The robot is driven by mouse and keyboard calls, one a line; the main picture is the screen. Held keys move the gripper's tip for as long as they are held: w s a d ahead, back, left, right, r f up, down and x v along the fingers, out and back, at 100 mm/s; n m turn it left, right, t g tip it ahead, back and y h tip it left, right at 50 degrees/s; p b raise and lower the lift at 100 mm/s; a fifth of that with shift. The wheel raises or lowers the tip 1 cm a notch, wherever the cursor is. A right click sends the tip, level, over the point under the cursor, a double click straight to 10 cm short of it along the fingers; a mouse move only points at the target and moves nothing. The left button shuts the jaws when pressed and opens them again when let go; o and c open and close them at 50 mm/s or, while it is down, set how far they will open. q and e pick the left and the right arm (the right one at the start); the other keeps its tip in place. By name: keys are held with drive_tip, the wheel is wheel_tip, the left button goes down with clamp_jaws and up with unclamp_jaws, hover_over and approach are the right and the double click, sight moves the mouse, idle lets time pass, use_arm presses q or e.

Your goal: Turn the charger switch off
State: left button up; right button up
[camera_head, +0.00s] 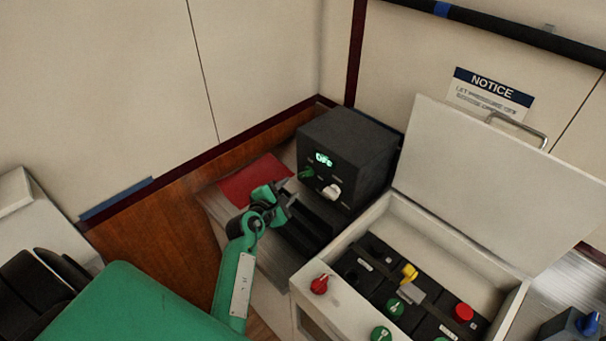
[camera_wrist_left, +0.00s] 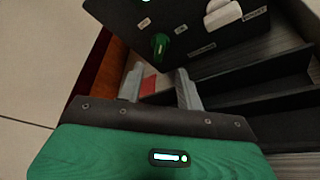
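A black box (camera_head: 345,150) with a lit display stands against the wall. Its front has a green knob (camera_head: 306,173) and a white knob or lever (camera_head: 331,191). The labels beside them are too small to read, so I cannot tell which is the charger switch. The wrist view shows the green knob (camera_wrist_left: 160,46) ahead of the fingers and the white one (camera_wrist_left: 222,15) up to the right. My left gripper (camera_head: 285,193) is open and empty, just in front of and below the box's face, apart from both knobs. My right gripper is out of view.
An open white case (camera_head: 345,313) with red, yellow and green switches stands at the right, its lid (camera_head: 490,185) raised. Dark ridged steps (camera_head: 305,225) lie below the box. A red mat (camera_head: 255,178) lies left of it. A notice (camera_head: 490,92) hangs on the wall.

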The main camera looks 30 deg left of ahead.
sight(304, 175)
use_arm(q)
drive_tip(key=p+x, duration=0.1)
drive_tip(key=x, duration=0.8)
drive_tip(key=shift+w+f, duration=0.1)
drive_tip(key=shift+w, duration=0.15)
drive_tip(key=c, duration=0.6)
drive_tip(key=shift+s, duration=0.1)
clamp_jaws()
